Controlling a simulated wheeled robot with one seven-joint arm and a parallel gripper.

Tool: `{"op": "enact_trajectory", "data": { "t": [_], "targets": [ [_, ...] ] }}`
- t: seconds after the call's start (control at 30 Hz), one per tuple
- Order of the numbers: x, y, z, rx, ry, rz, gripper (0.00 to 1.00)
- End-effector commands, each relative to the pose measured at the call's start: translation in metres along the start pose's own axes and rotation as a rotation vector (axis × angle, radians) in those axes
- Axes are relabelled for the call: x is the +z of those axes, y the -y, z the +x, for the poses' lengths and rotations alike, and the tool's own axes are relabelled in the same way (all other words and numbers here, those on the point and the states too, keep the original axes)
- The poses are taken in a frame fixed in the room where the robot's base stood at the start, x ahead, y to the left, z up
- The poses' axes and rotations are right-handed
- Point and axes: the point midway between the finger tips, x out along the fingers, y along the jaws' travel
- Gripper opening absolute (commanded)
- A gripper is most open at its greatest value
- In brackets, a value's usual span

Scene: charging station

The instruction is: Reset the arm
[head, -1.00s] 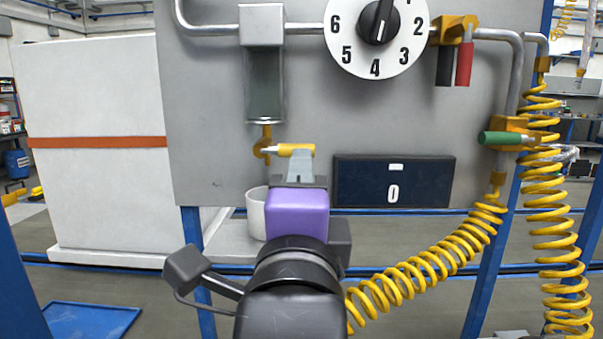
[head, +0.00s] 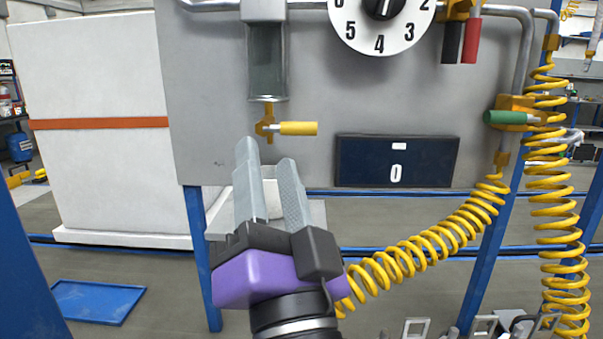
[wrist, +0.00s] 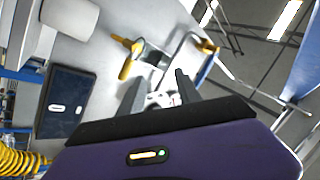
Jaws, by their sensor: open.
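My gripper (head: 268,170) is open and empty, with its two grey fingers apart and pointing up in the head view. It is just below and in front of the yellow-handled valve (head: 298,128) under the sight glass, and does not appear to hold it. In the wrist view my gripper (wrist: 160,82) shows its purple body and two dark fingers, with the yellow valve handle (wrist: 126,68) to the left of the fingertips. A pale container (head: 270,196) sits on a small shelf behind the fingers, which partly hide it.
A green-handled valve (head: 508,117) and yellow coiled hoses (head: 553,200) are at the right. A blue tray (head: 97,301) lies on the floor at left.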

Motion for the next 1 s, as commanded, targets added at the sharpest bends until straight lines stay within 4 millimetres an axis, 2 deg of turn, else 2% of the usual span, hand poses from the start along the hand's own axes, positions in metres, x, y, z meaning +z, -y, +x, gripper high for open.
{"op": "enact_trajectory", "data": {
  "t": [0.2,0.43,0.7,1.0],
  "targets": [
    [0.033,-0.043,-0.058,-0.076,0.066,-0.29,0.41],
    [0.053,-0.094,-0.131,-0.105,0.144,-0.512,0.41],
    [0.057,-0.151,-0.227,-0.062,0.255,-0.68,0.41],
    [0.043,-0.196,-0.34,0.082,0.406,-0.763,0.41]
  ]
}}
